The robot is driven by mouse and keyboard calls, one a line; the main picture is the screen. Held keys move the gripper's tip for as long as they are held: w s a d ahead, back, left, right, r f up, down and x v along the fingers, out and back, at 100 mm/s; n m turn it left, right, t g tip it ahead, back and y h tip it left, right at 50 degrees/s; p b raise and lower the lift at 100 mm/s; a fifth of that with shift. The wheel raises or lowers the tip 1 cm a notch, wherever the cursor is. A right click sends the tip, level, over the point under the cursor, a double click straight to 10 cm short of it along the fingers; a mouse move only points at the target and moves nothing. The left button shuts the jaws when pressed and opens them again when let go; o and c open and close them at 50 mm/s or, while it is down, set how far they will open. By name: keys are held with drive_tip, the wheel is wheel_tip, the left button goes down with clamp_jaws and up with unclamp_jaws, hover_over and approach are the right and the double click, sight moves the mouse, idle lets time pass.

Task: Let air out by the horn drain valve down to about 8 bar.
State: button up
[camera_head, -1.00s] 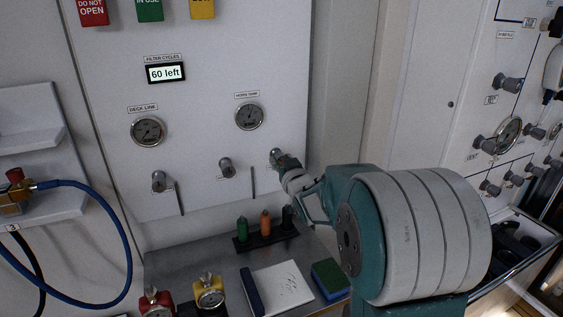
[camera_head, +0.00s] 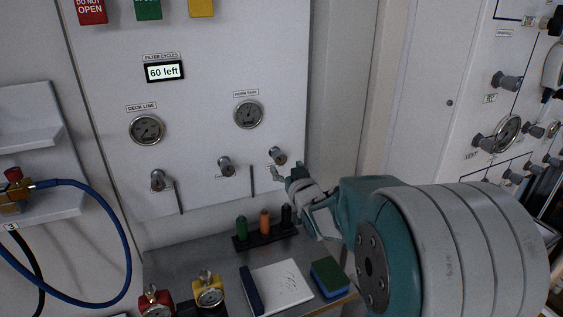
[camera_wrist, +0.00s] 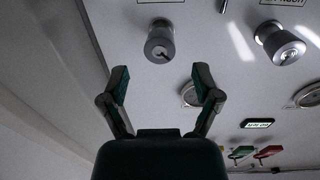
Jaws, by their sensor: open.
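The panel's rightmost grey knob (camera_head: 277,156) sits below and right of the HORN TANK gauge (camera_head: 249,114). Its small label is too blurred to read, so I cannot confirm it is the horn drain valve. My gripper (camera_head: 286,173) is open and empty, just below and in front of this knob, apart from it. In the wrist view the knob (camera_wrist: 160,45) stands beyond the open fingertips (camera_wrist: 162,80), roughly centred between them. The gauge's needle is too small to read. A second knob (camera_head: 226,166) is to the left.
A third knob (camera_head: 158,180) sits below the DECK LINE gauge (camera_head: 146,130). Below are a bench with coloured markers in a rack (camera_head: 265,238), a notepad (camera_head: 280,285) and a sponge (camera_head: 329,277). A blue hose (camera_head: 127,250) hangs left. Another panel stands right.

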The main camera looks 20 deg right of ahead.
drive_tip(key=s, duration=0.7)
drive_tip(key=shift+a, duration=0.2)
drive_tip(key=shift+f, duration=0.1)
idle(7.0)
